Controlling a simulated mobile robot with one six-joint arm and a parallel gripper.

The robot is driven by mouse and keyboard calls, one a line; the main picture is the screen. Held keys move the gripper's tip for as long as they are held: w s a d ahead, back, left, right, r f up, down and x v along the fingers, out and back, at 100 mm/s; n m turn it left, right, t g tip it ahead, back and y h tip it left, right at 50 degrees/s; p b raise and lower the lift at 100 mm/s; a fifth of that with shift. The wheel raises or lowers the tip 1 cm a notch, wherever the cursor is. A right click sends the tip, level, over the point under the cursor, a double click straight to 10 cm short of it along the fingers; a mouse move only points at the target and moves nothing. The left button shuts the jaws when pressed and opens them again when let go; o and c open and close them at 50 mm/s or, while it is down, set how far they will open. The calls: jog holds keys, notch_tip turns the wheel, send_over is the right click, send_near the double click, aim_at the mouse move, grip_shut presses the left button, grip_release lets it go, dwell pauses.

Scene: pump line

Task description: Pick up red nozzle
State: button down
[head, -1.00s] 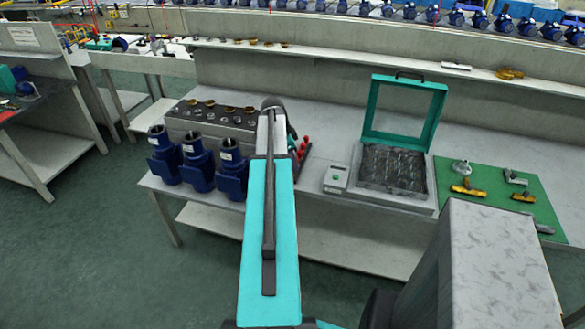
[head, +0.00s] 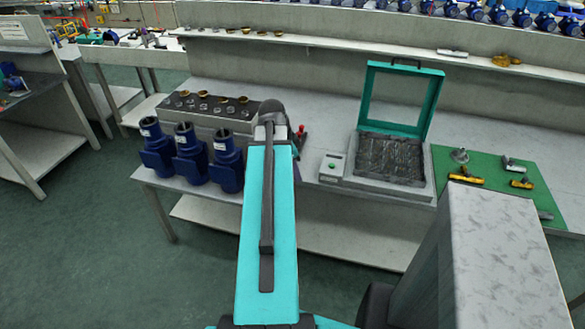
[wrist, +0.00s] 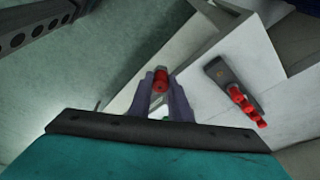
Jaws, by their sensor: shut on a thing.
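In the wrist view, my gripper (wrist: 162,88) has its two grey-purple fingers closed around a red nozzle (wrist: 160,77), whose round end faces the camera. The nozzle is clear of the rack. Several more red nozzles (wrist: 241,98) stand in a row on a small dark grey rack (wrist: 216,70), to the right of my gripper. In the head view, my arm hides my gripper and most of the rack; a red nozzle top (head: 301,128) shows just right of the arm. I cannot tell whether it is the held one.
Three blue pump bodies (head: 188,160) stand at the bench's left front edge, before a dark fittings block (head: 212,112). Right of my arm are a small white box (head: 332,166), an open teal-lidded case (head: 440,90) and a green mat (head: 545,205) with tools. Bench between is partly clear.

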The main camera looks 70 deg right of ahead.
jog(key=shift+s+a+r+b, duration=0.1)
jog(key=shift+s+a, duration=0.15)
jog(key=shift+a, duration=0.2)
jog(key=shift+s+a+f+b, duration=0.1)
jog(key=shift+s+a, duration=0.2)
jog(key=shift+a, duration=0.2)
jog(key=shift+s+a+r+b, duration=0.1)
jog(key=shift+s+a, duration=0.15)
jog(key=shift+a, duration=0.2)
jog(key=w+a+r+n+t, duration=0.1)
jog(key=w+a+n, duration=0.45)
jog(key=w, duration=0.55)
jog(key=w+a+r+n+t+h, duration=0.1)
jog(key=w+a+n, duration=0.4)
jog(key=w, duration=0.5)
jog(key=w+a+r+n+t, duration=0.15)
jog(key=w+a+n, duration=0.25)
jog(key=w+a, duration=0.5)
jog(key=w+a+r+n+y, duration=0.1)
jog(key=w+a+n, duration=0.3)
jog(key=a, duration=0.7)
jog(key=w+a+r+n+t+y, duration=0.1)
jog(key=w+a+n, duration=0.4)
jog(key=a, duration=0.6)
jog(key=w+a+r+n+t+y, duration=0.1)
jog(key=w+a+r+n, duration=0.1)
jog(key=w+a+n, duration=0.3)
jog(key=w+a, duration=0.3)
jog(key=a, duration=0.4)
